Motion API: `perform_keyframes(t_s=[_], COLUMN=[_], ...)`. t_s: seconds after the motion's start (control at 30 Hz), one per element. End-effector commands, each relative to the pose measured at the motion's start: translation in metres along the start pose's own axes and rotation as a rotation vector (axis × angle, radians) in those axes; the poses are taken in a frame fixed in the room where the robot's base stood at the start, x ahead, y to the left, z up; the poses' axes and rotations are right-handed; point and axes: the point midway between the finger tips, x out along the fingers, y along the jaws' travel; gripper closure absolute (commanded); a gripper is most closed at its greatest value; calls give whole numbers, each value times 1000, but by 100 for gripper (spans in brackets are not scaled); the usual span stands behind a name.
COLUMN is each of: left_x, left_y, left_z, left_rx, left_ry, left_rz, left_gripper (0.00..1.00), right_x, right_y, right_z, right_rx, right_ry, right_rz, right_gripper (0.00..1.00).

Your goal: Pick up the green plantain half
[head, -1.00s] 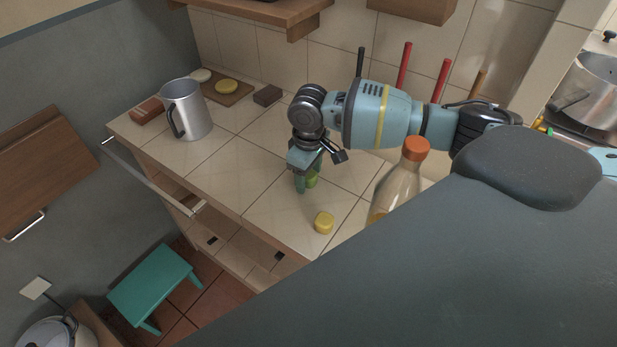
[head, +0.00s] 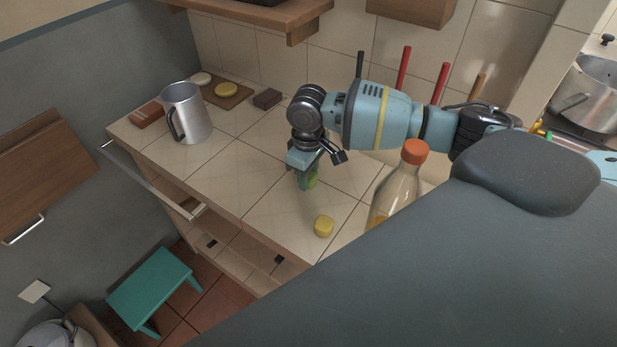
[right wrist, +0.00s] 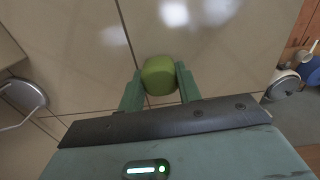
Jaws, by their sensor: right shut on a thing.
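The green plantain half (right wrist: 158,75) sits between the two green fingers of my right gripper (right wrist: 160,88) in the right wrist view. The fingers touch it on both sides. In the head view my right gripper (head: 308,180) points down over the tiled counter, and the green plantain half (head: 312,178) shows partly behind its fingers. The gripper is shut on it. I cannot tell whether the piece is still touching the counter. My left gripper is not in view.
A yellow piece (head: 323,226) lies on the counter (head: 270,205) in front of the gripper. A bottle with an orange cap (head: 398,190) stands to the right. A metal jug (head: 187,112), a board (head: 228,92) and dark and reddish blocks are at the back left.

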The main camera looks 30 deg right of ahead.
Motion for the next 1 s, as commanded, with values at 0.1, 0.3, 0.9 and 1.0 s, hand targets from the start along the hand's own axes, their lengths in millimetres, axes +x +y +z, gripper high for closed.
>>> perform_keyframes(t_s=[0.1,0.3,0.9,1.0], left_x=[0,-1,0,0], left_y=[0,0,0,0], left_z=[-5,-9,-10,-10], left_rx=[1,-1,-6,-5], left_ry=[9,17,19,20], left_rz=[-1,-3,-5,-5], left_gripper=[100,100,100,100], right_x=[-24,-62,-107,-129], right_y=[1,1,-6,-14], right_z=[-1,-1,-11,-24], right_rx=[1,1,43,107], right_ry=[6,7,7,9], right_rz=[3,2,-6,-12], right_gripper=[88,88,88,88])
